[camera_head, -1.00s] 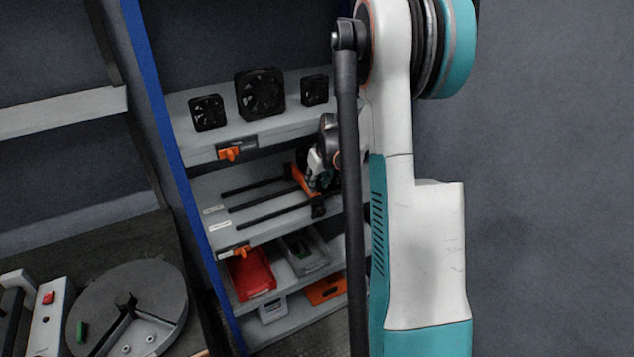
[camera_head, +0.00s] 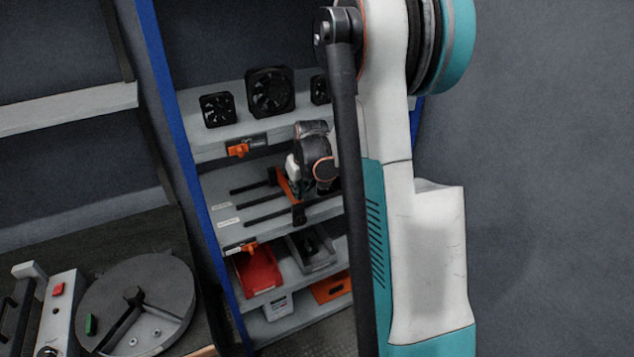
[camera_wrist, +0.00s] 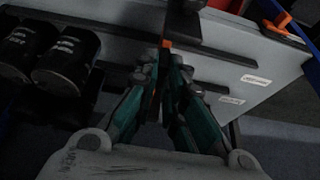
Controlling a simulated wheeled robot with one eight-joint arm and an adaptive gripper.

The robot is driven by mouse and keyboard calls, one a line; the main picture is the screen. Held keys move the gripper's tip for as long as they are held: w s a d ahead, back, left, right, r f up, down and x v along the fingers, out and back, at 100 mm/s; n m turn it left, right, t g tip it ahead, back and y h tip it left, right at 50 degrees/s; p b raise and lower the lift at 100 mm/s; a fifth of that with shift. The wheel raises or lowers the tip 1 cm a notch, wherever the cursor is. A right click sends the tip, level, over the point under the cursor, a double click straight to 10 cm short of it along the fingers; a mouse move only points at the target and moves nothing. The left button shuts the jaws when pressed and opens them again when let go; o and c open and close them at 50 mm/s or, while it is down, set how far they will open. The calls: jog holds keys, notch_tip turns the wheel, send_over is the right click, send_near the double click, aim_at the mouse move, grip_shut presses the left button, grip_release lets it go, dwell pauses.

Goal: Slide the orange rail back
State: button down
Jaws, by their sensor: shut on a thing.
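The orange rail (camera_head: 283,184) lies across black rods (camera_head: 250,205) on the middle shelf, part of it hidden by my wrist. In the wrist view only a small orange end of it (camera_wrist: 166,43) shows, just beyond my fingertips. My gripper (camera_wrist: 163,68) is shut on the rail, with its teal and black fingers close together. In the head view my gripper (camera_head: 297,182) is mostly hidden behind my wrist. The rods stick out on the left of the rail, towards two white labels (camera_head: 228,221).
Black fans (camera_head: 270,91) stand on the upper shelf. Orange latches (camera_head: 238,150) sit on the shelf edges. Two black cylinders (camera_wrist: 68,62) are at the left in the wrist view. A red bin (camera_head: 258,268) and a grey bin (camera_head: 312,250) are below. A blue post (camera_head: 178,120) bounds the left.

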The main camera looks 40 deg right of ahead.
jog(key=w+a, duration=0.2)
jog(key=a, duration=0.7)
jog(key=shift+w+a, duration=0.15)
jog(key=shift+a, duration=0.05)
jog(key=c, duration=1.7)
grip_release()
jog(key=shift+r, duration=0.1)
jog(key=v, duration=1.1)
jog(key=shift+s+r, duration=0.3)
jog(key=shift+r, duration=0.05)
jog(key=shift+a+r, duration=0.1)
